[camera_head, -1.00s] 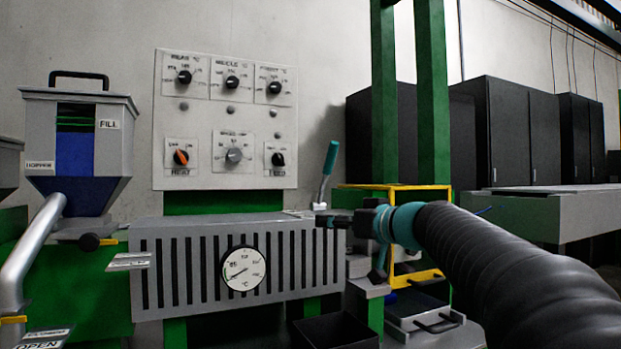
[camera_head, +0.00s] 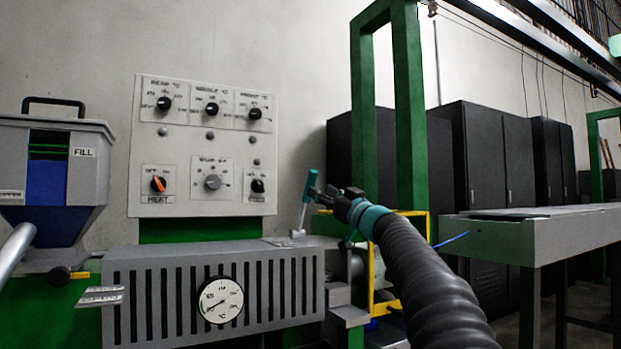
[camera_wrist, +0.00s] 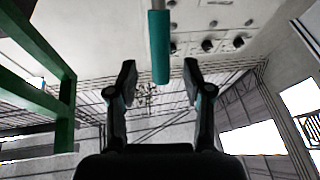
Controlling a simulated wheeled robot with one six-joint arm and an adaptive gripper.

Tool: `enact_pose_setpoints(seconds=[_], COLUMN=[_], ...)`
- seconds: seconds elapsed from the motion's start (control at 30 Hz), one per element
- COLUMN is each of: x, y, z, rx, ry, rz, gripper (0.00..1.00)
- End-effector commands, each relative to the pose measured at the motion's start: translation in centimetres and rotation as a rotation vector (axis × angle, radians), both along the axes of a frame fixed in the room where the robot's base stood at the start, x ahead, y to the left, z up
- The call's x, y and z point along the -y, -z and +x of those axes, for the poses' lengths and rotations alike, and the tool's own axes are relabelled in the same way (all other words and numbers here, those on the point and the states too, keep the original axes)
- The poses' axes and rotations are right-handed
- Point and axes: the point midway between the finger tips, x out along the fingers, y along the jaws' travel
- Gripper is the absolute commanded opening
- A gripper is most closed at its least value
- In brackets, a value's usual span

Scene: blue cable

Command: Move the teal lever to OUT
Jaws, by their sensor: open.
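The teal lever (camera_head: 309,186) stands on the right end of the grey slotted barrel cover, on a thin metal rod, leaning slightly right at its top. My gripper (camera_head: 321,193) is just right of the lever's handle, at about the same height. In the wrist view the teal handle (camera_wrist: 160,48) hangs from the top edge, between the lines of my two open fingers (camera_wrist: 158,72). The fingers are apart on either side of the handle's end and do not look closed on it. The lettering by the lever's base is too small to read.
The grey slotted cover (camera_head: 140,297) with a round dial (camera_head: 221,300) lies below. A green post (camera_head: 409,120) and yellow frame (camera_head: 376,290) stand close to my arm. A hopper (camera_head: 90,165) is at left.

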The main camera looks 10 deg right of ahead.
Motion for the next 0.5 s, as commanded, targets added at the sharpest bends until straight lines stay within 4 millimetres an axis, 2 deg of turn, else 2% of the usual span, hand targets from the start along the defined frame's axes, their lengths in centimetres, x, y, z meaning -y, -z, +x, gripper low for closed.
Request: enact_pose_setpoints(seconds=[0.03,0.2,0.5], x=[-0.5,-1.7,-2.7], y=[-0.8,-1.8,-2.2], z=[0.8,2.9,4.5], rx=[0.000,0.000,-0.001], ry=[-0.002,-0.002,-0.001], rz=[0.000,0.000,0.000], gripper=[0.51,0.51,0.51])
